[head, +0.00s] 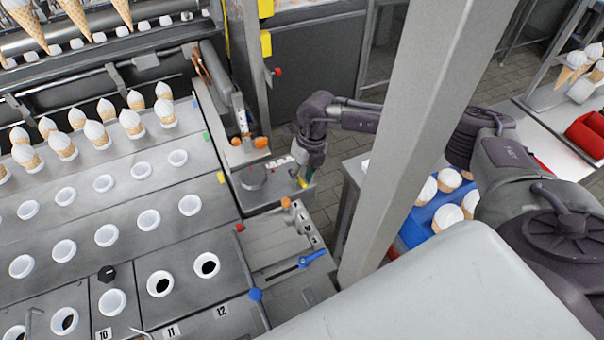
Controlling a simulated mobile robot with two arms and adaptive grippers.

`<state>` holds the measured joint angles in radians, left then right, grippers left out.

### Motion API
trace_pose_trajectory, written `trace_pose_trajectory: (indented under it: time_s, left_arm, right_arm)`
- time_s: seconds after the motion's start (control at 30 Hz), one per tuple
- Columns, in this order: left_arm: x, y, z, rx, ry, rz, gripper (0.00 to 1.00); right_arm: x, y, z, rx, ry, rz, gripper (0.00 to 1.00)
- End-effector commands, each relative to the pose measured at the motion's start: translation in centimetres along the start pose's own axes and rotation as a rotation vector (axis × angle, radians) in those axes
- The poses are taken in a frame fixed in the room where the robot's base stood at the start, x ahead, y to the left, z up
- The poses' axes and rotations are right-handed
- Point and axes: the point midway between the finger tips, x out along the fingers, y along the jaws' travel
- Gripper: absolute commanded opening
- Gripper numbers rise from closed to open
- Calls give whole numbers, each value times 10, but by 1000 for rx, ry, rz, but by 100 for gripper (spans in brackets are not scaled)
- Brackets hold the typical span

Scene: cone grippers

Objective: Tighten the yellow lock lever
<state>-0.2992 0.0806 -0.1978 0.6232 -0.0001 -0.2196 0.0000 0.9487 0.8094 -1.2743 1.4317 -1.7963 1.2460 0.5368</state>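My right arm reaches in from the right, passes behind the pale post and ends at my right gripper (305,176), which points down beside the machine's right edge. A small yellow piece (303,183), possibly the yellow lock lever, shows right at its fingertips. The fingers are too small and dark to tell whether they are open or shut, or whether they touch it. A yellow tab (221,177) also sits on the machine deck further left. My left gripper is out of view.
The machine deck (205,220) holds rows of white-rimmed holes and several filled cones (62,146). An orange knob (261,142), a blue lever (312,258) and a blue knob (256,294) stand near its right side. The pale post (425,120) blocks part of the view. A blue crate (425,210) holds cones.

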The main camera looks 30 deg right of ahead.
Motion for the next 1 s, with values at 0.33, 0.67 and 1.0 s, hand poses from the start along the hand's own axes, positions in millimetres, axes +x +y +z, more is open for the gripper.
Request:
trace_pose_trajectory:
  time_s: [0.33, 0.67, 1.0]
  left_arm:
    - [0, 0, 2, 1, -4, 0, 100]
    - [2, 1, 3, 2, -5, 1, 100]
    - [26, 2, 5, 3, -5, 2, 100]
  right_arm:
    - [0, 0, 0, 0, 0, 0, 6]
    - [0, 0, 0, -8, 1, 0, 0]
    - [3, -5, 2, -150, 27, 0, 0]
